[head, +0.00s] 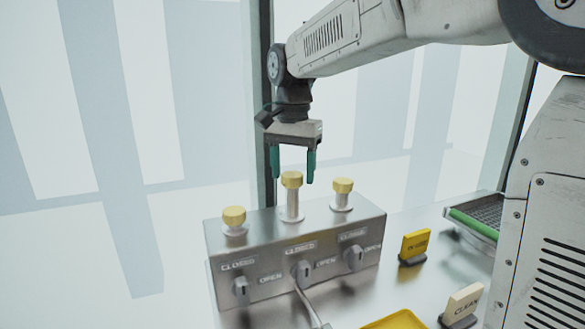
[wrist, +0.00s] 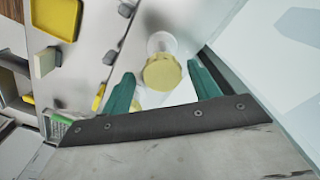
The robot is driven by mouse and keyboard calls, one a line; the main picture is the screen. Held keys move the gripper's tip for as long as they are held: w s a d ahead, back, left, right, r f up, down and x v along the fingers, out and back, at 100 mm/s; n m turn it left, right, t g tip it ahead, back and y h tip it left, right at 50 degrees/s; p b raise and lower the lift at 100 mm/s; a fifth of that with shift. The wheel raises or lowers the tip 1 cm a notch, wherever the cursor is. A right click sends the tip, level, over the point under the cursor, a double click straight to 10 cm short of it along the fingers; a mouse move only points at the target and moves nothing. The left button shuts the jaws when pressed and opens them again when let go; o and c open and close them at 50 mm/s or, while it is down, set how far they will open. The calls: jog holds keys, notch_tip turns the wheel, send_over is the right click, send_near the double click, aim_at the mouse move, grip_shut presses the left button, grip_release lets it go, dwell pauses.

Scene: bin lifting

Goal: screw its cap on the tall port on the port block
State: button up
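The port block (head: 340,262) is a grey metal box with three ports on top, each topped by a yellow cap. The tall port (head: 292,207) is the middle one, with its cap (head: 292,179) sitting on its upper end; I cannot tell how tightly it is screwed. My gripper (head: 294,178) points down over the tall port, its two green fingers apart and nothing held. In the wrist view a yellow cap (wrist: 162,72) shows between the open fingers (wrist: 160,80), touching neither, with a pale stem and flange beyond it.
Shorter capped ports stand left (head: 234,217) and right (head: 342,187). Levers with CLOSED and OPEN labels line the block's front. A yellow sign (head: 415,244), a pale CLEAN sign (head: 463,304), a yellow tray (head: 398,321) and a green-edged rack (head: 474,224) stand to the right.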

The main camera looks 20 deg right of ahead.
jog(key=n, duration=1.2)
jog(key=shift+n, duration=0.3)
jog(key=c, duration=0.8)
jog(key=m, duration=1.2)
jog(key=shift+a, duration=0.1)
jog(key=o, duration=0.8)
jog(key=shift+m, duration=0.3)
